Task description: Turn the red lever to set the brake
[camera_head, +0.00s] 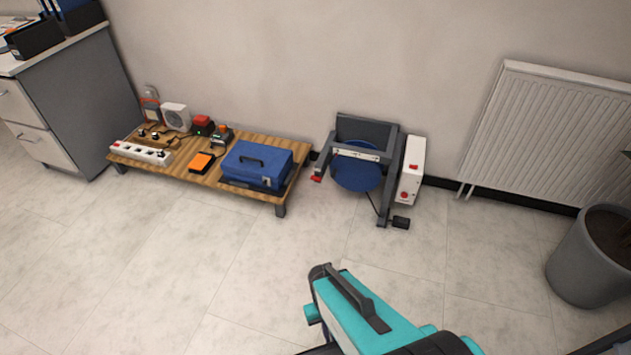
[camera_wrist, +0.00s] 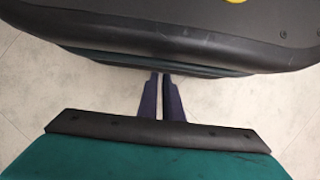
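A small red lever (camera_head: 316,178) sticks out at the lower left of a grey metal stand by the wall, in the head view. The stand (camera_head: 367,129) carries a blue disc (camera_head: 357,174) with a pale bar across its top. The lever is small and its exact angle is hard to tell. My gripper (camera_wrist: 160,75) shows in the wrist view as two dark fingers almost together, with a thin gap and nothing between them. It is far from the lever, which does not show in the wrist view. In the head view my fingers cannot be made out.
A white box (camera_head: 411,170) with red buttons stands right of the stand, and a black pedal (camera_head: 401,222) lies before it. A low wooden table (camera_head: 247,187) with a blue toolbox (camera_head: 256,164) is at left. A radiator (camera_head: 553,125) and grey pot (camera_head: 580,262) are at right. The floor before the stand is clear.

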